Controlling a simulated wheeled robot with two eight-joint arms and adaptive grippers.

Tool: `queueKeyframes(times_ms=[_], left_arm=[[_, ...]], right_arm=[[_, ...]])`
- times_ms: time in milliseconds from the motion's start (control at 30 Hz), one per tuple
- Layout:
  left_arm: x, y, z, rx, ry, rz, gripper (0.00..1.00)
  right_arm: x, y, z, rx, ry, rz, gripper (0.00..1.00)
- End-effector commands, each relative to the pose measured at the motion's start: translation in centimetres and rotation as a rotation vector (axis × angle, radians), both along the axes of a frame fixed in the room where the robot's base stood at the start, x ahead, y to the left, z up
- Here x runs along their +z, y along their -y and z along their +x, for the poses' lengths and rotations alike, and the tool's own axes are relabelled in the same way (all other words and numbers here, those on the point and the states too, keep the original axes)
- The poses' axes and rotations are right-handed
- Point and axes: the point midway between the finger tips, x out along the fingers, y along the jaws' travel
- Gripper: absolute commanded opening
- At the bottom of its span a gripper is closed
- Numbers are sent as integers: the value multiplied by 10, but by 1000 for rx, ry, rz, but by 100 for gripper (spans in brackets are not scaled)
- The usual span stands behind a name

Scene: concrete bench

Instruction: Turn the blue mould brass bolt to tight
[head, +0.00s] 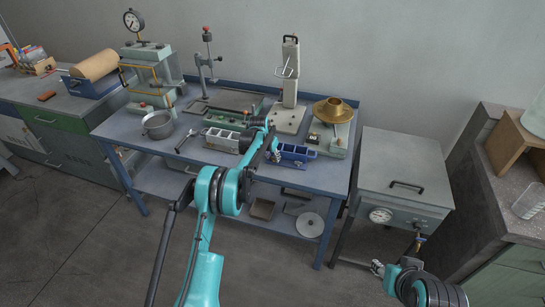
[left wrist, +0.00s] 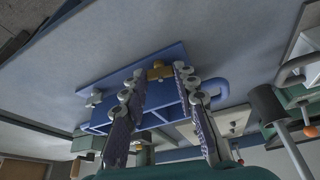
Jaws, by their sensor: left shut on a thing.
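The blue mould (head: 298,153) lies on the blue bench, right of the grey-green mould. In the left wrist view the blue mould (left wrist: 168,92) shows its open compartments and a brass bolt (left wrist: 158,71) on its side. My left gripper (head: 274,154) is at the left end of the blue mould. In the left wrist view the fingertips of my left gripper (left wrist: 161,74) are on either side of the brass bolt, shut on it. The bolt is too small to make out in the head view. My right gripper (head: 378,267) is at the lower right, away from the bench; its fingers are too small to read.
A grey-green mould (head: 222,139) stands left of the blue one. A brass funnel (head: 332,111), a press with a tall handle (head: 289,90) and a metal pot (head: 158,124) stand on the bench. A grey cabinet with a dial (head: 400,180) is to the right.

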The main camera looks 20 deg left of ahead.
Motion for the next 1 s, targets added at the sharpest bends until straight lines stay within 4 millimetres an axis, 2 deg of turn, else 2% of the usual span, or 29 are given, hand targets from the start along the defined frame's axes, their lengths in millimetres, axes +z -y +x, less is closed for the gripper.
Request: queueKeyframes(times_ms=[33, 67, 133, 433, 567, 1000], left_arm=[[0, 0, 0, 0, 0, 0, 0], [0, 0, 0, 0, 0, 0, 31], [0, 0, 0, 0, 0, 0, 50], [1, 0, 0, 1, 0, 1, 50], [10, -1, -4, 1, 0, 1, 50], [90, -9, -37, 0, -1, 1, 50]], right_arm=[[0, 0, 0, 0, 0, 0, 40], [0, 0, 0, 0, 0, 0, 40], [0, 0, 0, 0, 0, 0, 40], [0, 0, 0, 0, 0, 0, 40], [0, 0, 0, 0, 0, 0, 40], [0, 0, 0, 0, 0, 0, 40]])
